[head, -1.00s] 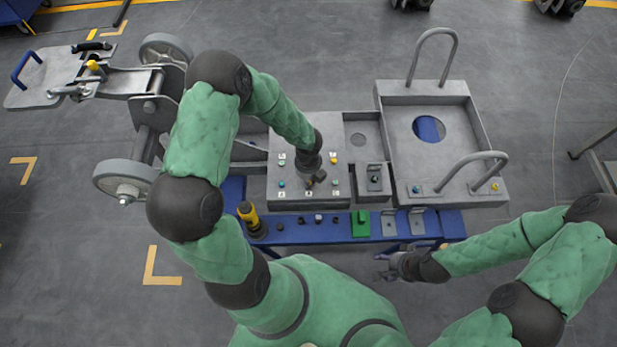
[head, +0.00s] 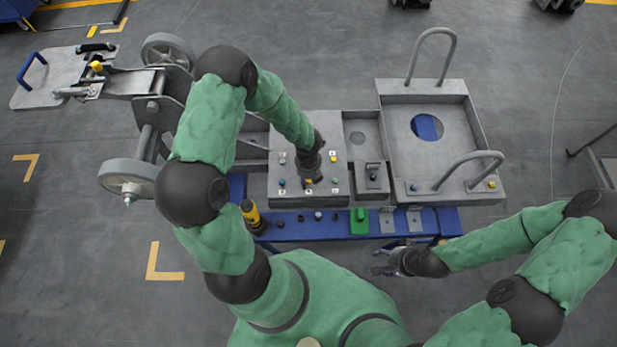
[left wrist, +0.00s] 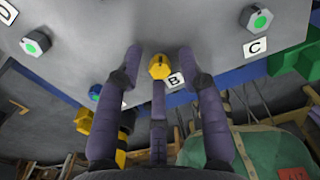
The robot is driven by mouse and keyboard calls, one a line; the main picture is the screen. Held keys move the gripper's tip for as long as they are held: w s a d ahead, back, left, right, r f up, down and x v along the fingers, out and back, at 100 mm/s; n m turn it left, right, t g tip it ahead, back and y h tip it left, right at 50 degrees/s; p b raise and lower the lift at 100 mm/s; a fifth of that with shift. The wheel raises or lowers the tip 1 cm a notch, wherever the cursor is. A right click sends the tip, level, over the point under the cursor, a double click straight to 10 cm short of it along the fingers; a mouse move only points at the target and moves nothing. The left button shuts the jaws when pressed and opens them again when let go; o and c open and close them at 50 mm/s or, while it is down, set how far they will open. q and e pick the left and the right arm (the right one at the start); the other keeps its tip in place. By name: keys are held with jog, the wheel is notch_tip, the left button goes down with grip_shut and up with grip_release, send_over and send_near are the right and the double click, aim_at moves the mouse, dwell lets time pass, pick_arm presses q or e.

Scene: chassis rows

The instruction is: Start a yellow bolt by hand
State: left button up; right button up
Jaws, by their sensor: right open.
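A yellow bolt (left wrist: 159,67) stands at the panel beside label B in the left wrist view. It also shows in the head view (head: 308,181), just below my left gripper. My left gripper (left wrist: 159,62) has its fingers spread around the bolt, with gaps at the left and right fingers; it is open. The grey panel (head: 295,128) carries another yellow bolt (head: 333,158) at its upper right, plus green and blue ones. How deep the bolt at B sits cannot be told. My right gripper (head: 383,262) is open and empty, in front of the blue bench.
The blue bench (head: 290,231) holds a yellow-and-black tool (head: 250,215), small dark parts, a green block (head: 359,221) and grey brackets (head: 387,221). A grey tray with tall handles (head: 455,122) stands at the right. A wheeled grey frame (head: 128,180) is at the left.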

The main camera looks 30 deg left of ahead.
pick_arm(q)
jog(key=shift+r, duration=0.1)
notch_tip(320, 180, up, 12)
dwell(0.7)
dwell(0.4)
jog(key=s+d+f+n+h, duration=0.1)
jog(key=s+d+f+n, duration=0.2)
jog(key=n, duration=0.7)
jog(key=s+d+f+n+h, duration=0.1)
jog(key=s+d+f+n, duration=0.3)
jog(key=n, duration=0.6)
jog(key=s+d+f+n+h, duration=0.2)
jog(key=s+d+f+n, duration=0.1)
jog(key=d+f+n, duration=0.4)
jog(key=shift+s+d+f+n, duration=0.15)
jog(key=shift+f+n, duration=0.25)
jog(key=shift+n, duration=0.45)
jog(key=shift+s+d+f+n, duration=0.1)
jog(key=shift+f+n, duration=0.25)
jog(key=shift+n, duration=0.5)
jog(key=shift+s+f+n, duration=0.2)
jog(key=shift+n, duration=0.35)
jog(key=shift+s+f+n, duration=0.15)
jog(key=shift+n, duration=0.4)
